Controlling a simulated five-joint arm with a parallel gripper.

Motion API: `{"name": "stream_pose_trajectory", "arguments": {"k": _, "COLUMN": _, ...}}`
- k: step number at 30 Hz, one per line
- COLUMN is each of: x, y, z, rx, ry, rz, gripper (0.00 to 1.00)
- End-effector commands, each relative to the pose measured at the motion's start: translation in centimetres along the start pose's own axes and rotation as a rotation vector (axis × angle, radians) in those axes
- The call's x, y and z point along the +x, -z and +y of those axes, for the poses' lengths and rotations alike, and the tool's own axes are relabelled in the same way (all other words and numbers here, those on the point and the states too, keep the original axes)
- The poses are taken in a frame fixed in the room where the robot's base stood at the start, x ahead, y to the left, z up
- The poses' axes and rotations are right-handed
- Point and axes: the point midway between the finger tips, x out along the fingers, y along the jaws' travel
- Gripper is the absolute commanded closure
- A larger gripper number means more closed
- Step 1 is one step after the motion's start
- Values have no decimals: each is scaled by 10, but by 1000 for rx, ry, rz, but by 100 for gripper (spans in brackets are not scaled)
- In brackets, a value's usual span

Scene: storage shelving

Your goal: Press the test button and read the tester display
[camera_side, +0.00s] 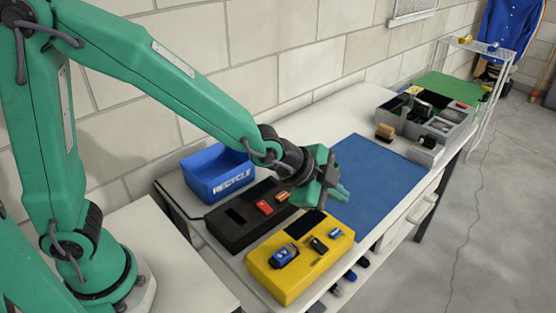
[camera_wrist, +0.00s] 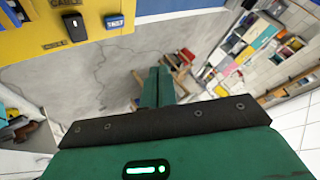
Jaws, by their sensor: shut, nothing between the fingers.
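My gripper (camera_side: 338,192) is shut and empty, above the near part of the blue mat in the side view. In the wrist view its fingers (camera_wrist: 158,87) are together. A yellow box (camera_side: 283,286) stands at the front of the bench, bearing a blue device (camera_side: 285,256), a black item (camera_side: 319,245), a small blue item (camera_side: 335,233) and a dark panel. The wrist view shows the yellow box (camera_wrist: 30,42) at upper left. A black box (camera_side: 228,240) behind it bears a red item (camera_side: 264,207).
A blue bin (camera_side: 217,184) marked RECYCLE stands by the wall. The blue mat (camera_side: 385,181) is clear beyond my gripper.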

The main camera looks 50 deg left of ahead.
Motion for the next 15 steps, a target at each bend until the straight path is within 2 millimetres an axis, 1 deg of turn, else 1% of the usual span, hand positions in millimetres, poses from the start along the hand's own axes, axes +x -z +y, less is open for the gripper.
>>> {"name": "stream_pose_trajectory", "arguments": {"k": 15, "x": 35, "y": -27, "z": 25, "rx": 0, "ry": -4, "rz": -4, "gripper": 100}}
